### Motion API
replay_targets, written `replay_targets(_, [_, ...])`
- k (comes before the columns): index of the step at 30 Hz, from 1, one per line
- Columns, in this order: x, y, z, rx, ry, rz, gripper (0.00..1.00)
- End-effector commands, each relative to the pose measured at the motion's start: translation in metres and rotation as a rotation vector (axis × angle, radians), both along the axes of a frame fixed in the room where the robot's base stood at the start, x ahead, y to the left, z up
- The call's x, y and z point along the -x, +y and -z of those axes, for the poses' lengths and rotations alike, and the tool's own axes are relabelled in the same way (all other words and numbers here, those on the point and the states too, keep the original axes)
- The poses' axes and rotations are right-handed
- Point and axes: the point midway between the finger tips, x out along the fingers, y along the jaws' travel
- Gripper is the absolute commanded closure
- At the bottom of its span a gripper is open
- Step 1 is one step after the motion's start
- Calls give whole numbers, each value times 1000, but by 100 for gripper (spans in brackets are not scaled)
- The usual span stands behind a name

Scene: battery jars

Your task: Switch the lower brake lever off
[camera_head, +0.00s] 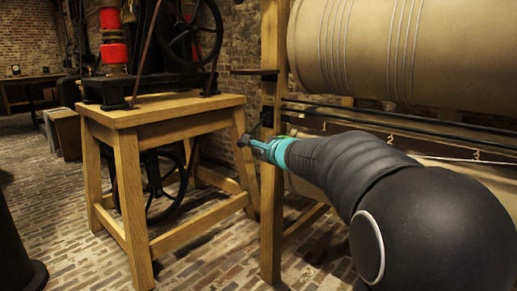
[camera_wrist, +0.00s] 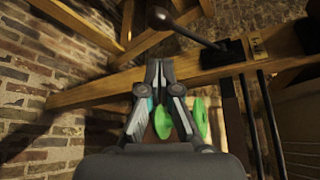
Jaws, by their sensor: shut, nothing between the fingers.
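The lower brake lever is a thin dark rod with a round dark knob (camera_wrist: 160,18), seen in the wrist view running down to a black mount (camera_wrist: 218,52) on a wooden beam. In the head view a small black mount (camera_head: 267,117) sits on the upright post, with the lever mostly hard to make out near my gripper. My gripper (camera_head: 250,143) is beside the post, just below that mount. In the wrist view its fingertips (camera_wrist: 158,64) are together and empty, below the knob and apart from it. I cannot tell the lever's setting.
A second dark lever (camera_head: 255,72) sits higher on the wooden post (camera_head: 271,200). A large canvas-coloured roller (camera_head: 420,50) and dark rails are at right. A wooden stand (camera_head: 160,112) bears a machine with a wheel at left. Brick floor (camera_head: 90,250) is open in front.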

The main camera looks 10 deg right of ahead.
Motion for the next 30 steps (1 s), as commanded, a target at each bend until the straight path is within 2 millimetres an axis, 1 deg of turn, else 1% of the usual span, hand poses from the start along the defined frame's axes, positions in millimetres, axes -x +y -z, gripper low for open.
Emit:
replay_targets(3, [-19, 4, 5, -2, 2, -3, 100])
replay_targets(9, [-50, 9, 12, -1, 2, -1, 100])
replay_targets(15, [-72, 14, 16, 0, 0, -2, 100])
replay_targets(21, [-80, 15, 19, 0, 1, -1, 100])
replay_targets(30, [-81, 15, 19, 0, 0, -1, 100])
